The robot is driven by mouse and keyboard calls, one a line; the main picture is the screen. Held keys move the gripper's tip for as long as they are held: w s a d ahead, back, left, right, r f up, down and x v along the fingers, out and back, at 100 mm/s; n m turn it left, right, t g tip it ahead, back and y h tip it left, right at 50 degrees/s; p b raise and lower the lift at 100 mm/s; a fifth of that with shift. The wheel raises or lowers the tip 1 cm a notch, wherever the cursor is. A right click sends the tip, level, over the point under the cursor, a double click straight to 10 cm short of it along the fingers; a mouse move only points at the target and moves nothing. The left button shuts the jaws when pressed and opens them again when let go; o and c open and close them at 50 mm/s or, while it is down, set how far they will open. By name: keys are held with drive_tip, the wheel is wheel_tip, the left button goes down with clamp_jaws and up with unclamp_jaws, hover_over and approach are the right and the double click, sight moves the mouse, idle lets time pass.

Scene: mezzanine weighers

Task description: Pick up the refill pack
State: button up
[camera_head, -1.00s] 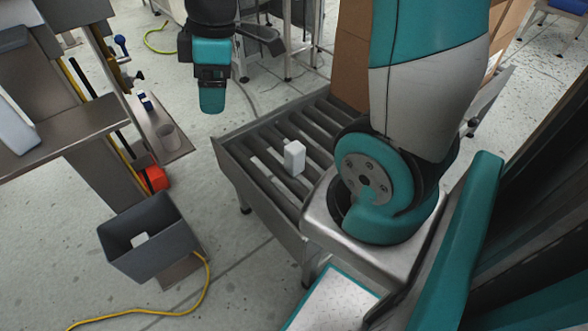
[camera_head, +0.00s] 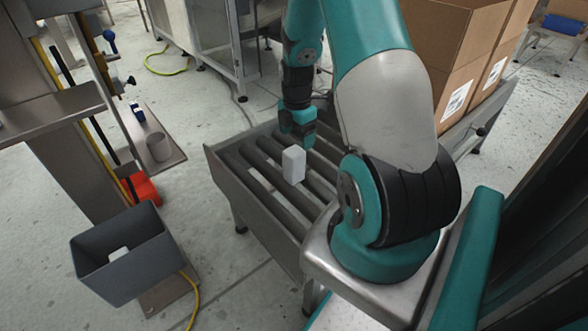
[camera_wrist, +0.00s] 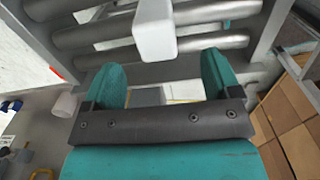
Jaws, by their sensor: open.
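The refill pack looks to be the white, block-shaped pack (camera_head: 293,165) standing upright on the roller conveyor (camera_head: 226,180). In the wrist view the pack (camera_wrist: 155,32) shows at the top, beyond the fingertips and roughly in line with the gap between them. My gripper (camera_head: 298,132) is on the far side of the pack in the head view, low over the rollers. In the wrist view my gripper (camera_wrist: 160,70) has its two teal fingers spread with nothing between them. The pack's lower part is partly out of clear view there.
A grey bin (camera_head: 90,262) with a small white item (camera_head: 119,253) inside stands at the lower left. A grey cup (camera_head: 159,147) sits on a metal shelf at left. Cardboard boxes (camera_head: 440,45) are stacked behind the conveyor at right. Rollers left of the pack are clear.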

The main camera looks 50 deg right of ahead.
sight(296, 151)
wheel_tip(296, 151, down, 4)
drive_tip(key=shift+r, duration=0.1)
drive_tip(key=shift+w+a+f+b, duration=0.15)
drive_tip(key=shift+f+b, duration=0.35)
drive_tip(key=shift+f, duration=0.9)
drive_tip(key=shift+w+a+f+b, duration=0.15)
drive_tip(key=shift+f+b, duration=0.3)
drive_tip(key=shift+f, duration=0.9)
drive_tip(key=shift+d, duration=0.15)
drive_tip(key=c, duration=1.3)
drive_tip(key=shift+r, duration=0.1)
wheel_tip(296, 151, up, 20)
drive_tip(key=p, duration=0.4)
